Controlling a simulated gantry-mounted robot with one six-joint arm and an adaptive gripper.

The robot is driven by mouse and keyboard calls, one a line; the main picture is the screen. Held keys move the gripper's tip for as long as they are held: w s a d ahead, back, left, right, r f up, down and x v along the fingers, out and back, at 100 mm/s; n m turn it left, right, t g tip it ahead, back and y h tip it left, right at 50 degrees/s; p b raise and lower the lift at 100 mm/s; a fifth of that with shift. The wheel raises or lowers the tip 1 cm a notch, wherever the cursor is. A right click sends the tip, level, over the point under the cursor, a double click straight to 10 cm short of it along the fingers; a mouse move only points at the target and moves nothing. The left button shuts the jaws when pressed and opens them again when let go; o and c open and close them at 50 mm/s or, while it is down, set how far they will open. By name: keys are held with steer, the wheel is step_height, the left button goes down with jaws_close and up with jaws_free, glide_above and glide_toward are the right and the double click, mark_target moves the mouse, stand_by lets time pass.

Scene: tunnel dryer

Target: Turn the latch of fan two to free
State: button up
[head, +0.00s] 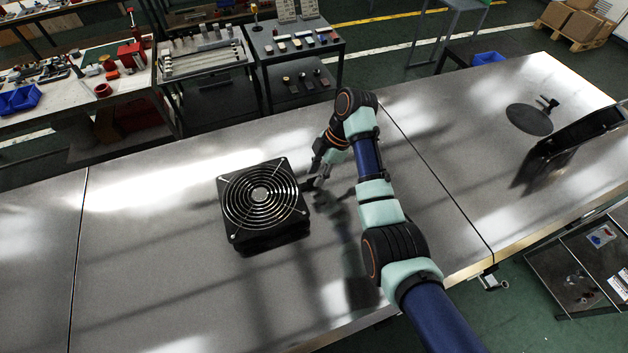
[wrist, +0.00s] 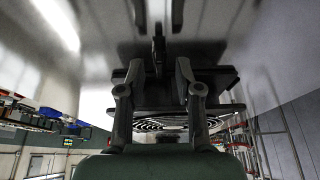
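One black square fan (head: 233,228) with concentric wire guard rings sits on the steel table, left of my arm. No number on it is readable. My gripper (head: 314,182) is low over the table at the fan's right side. In the wrist view my gripper (wrist: 157,70) has its two fingers spread apart on either side of a thin dark lever (wrist: 158,46), which looks like the latch. The fan's ringed guard (wrist: 160,125) shows behind the fingers. I cannot tell whether a finger touches the lever. In the head view the latch is mostly hidden by the gripper.
A dark round disc (head: 529,120) and an upright dark panel (head: 580,133) stand on the table's right part. Carts with tools (head: 296,38) and a workbench (head: 75,85) stand behind. The table left of the fan is clear.

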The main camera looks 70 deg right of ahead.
steer(key=shift+w+a+f, duration=0.2)
steer(key=shift+f, duration=0.15)
steer(key=shift+c, duration=0.3)
jaws_close()
